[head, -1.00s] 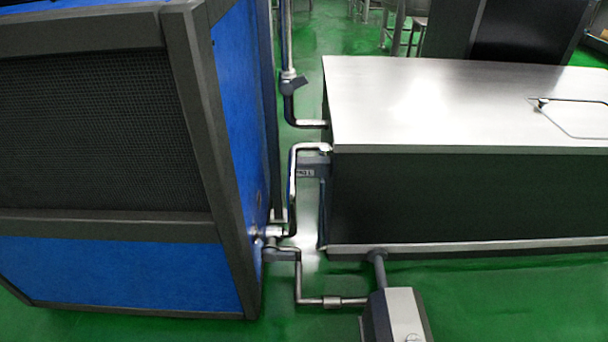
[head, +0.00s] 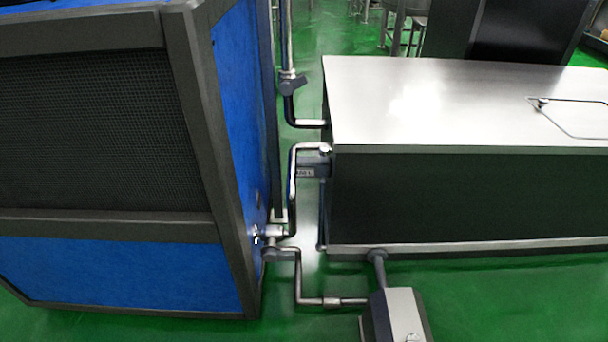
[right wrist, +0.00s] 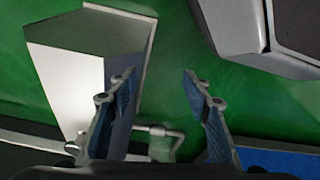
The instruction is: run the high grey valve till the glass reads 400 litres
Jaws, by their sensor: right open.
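A grey valve (head: 293,83) sits high on the upright steel pipe between the blue-sided cabinet and the steel-topped tank. A second grey valve (head: 281,253) is lower, beside the cabinet's base. A small grey unit (head: 314,163) at the tank's left corner carries a marked face, too small to read surely. I cannot tell whether it is the glass. My right gripper (right wrist: 157,77) shows only in the right wrist view, its fingers apart with nothing between them. Green floor and a short pipe (right wrist: 155,131) show beyond it. My left gripper is in neither view.
The blue-sided cabinet (head: 120,270) fills the left. The steel-topped tank (head: 450,100) fills the right, leaving a narrow gap crossed by bent pipes (head: 299,275). A grey-and-steel box (head: 401,315) stands at the front. Green floor is open at front right.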

